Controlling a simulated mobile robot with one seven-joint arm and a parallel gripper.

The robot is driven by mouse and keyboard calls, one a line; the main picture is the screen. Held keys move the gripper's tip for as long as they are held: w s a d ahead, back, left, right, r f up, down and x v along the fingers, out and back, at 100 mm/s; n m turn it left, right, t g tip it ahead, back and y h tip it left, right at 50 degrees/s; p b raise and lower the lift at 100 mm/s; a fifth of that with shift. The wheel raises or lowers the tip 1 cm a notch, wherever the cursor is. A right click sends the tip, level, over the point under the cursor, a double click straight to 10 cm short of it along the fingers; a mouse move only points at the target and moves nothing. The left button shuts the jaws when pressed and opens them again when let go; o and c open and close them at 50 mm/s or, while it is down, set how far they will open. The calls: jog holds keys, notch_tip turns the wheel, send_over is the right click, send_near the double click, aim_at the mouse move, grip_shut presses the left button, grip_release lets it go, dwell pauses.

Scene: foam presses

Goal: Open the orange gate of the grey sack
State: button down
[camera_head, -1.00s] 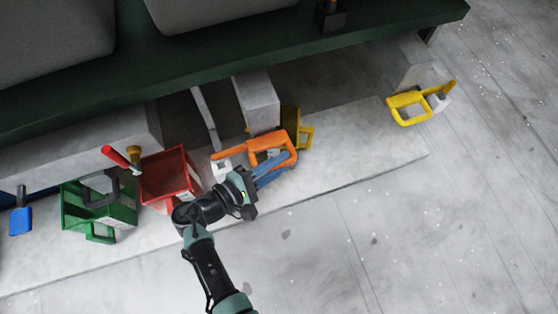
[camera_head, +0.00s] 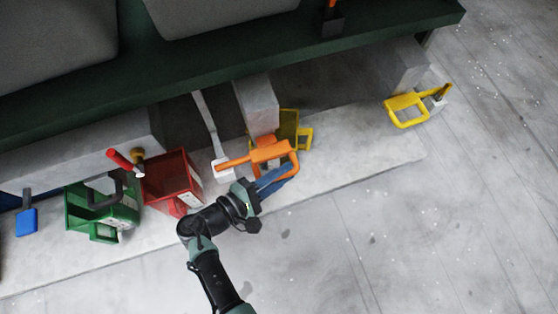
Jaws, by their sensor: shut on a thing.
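The orange gate (camera_head: 262,153) is a bar with a looped handle, below the dark green bench edge. Its left end lies by a white block on a grey lever. My gripper (camera_head: 286,173), with blue fingers, is at the right, looped end of the gate and shut on it. The fingers partly hide the loop, so the exact grip is hard to see. Two grey sack-like bodies (camera_head: 215,10) rest on the bench top; the picture's edge cuts them off. Which one the gate belongs to cannot be told.
A yellow gate (camera_head: 289,126) sits just behind the orange one, and another yellow gate (camera_head: 405,109) is at the right. A red bin (camera_head: 170,180) and a green bin (camera_head: 102,214) stand left of my arm. The floor at the right is clear.

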jog(key=shift+s+d, duration=0.25)
jog(key=shift+s, duration=0.75)
jog(key=c, duration=0.8)
grip_release()
jog(key=shift+p, duration=0.3)
jog(key=p+v, duration=0.4)
jog(key=v, duration=0.9)
